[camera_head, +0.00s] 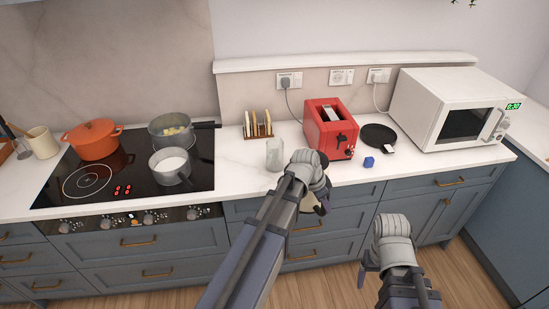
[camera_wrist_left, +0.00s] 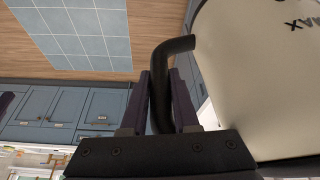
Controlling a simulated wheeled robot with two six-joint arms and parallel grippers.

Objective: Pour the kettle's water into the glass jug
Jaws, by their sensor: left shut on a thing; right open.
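The kettle (camera_wrist_left: 252,85) is cream with a black handle (camera_wrist_left: 162,75) and a MAX mark on its side. My left gripper (camera_wrist_left: 160,105) is shut on the handle, its two fingers on either side of it. In the head view my left arm hides most of the kettle, in front of the counter edge; its spout and tilt cannot be made out. The clear glass jug (camera_head: 274,155) stands upright on the counter, just left of my left wrist. My right gripper (camera_head: 368,272) is open and empty, low in front of the drawers.
The hob (camera_head: 130,172) with an orange pot (camera_head: 94,140) and two saucepans is left. A microwave (camera_head: 445,105) stands far right.

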